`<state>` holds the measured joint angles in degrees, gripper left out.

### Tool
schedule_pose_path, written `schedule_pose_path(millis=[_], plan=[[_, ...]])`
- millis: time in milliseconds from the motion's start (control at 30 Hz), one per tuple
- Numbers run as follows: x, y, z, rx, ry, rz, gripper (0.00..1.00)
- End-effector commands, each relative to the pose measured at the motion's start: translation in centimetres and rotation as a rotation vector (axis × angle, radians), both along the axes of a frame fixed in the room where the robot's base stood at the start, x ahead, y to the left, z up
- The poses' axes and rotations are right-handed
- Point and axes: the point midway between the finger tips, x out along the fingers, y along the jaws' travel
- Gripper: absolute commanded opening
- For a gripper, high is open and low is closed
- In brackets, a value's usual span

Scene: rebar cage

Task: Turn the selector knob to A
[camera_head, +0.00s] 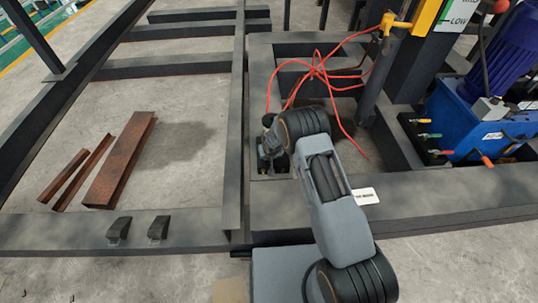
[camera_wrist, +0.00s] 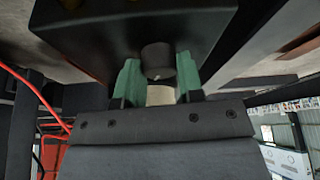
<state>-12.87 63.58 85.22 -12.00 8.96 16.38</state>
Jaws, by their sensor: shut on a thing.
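In the wrist view the selector knob (camera_wrist: 158,58) is a short dark cylinder on the underside or face of a black box (camera_wrist: 100,25). A small pale mark shows on the knob's near edge. My gripper (camera_wrist: 158,70) has green fingers, one on each side of the knob, and is shut on it. A pale round part shows between the fingers, just below the knob. No letters can be read, so the knob's setting cannot be told. In the head view my arm hides the knob and most of the gripper.
Dark steel beams (camera_head: 400,200) frame the work area. A tangled red cable (camera_head: 320,72) lies close behind my arm and also shows in the wrist view (camera_wrist: 35,90). A blue pump unit (camera_head: 470,120) stands right. Rusty steel pieces (camera_head: 120,160) lie on open floor at left.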

Motion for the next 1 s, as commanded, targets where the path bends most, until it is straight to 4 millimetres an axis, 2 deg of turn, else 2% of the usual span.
schedule_pose_path(millis=[33, 67, 300, 533, 633, 767, 1000], plan=[[0.1, 0.1, 0.1, 0.001, -0.003, 0.000, 0.11], [0.1, 0.1, 0.0, 0.001, -0.003, 0.000, 0.37], [0.0, 0.0, 0.0, 0.000, -0.001, 0.000, 0.59], [0.0, 0.0, 0.1, 0.001, -0.001, -0.001, 0.59], [-0.2, 0.0, 0.7, 0.000, -0.001, 0.000, 0.59], [-0.8, -0.1, 2.7, 0.000, -0.003, 0.001, 0.59], [-2.8, -0.4, 7.3, 0.000, -0.003, 0.000, 0.59]])
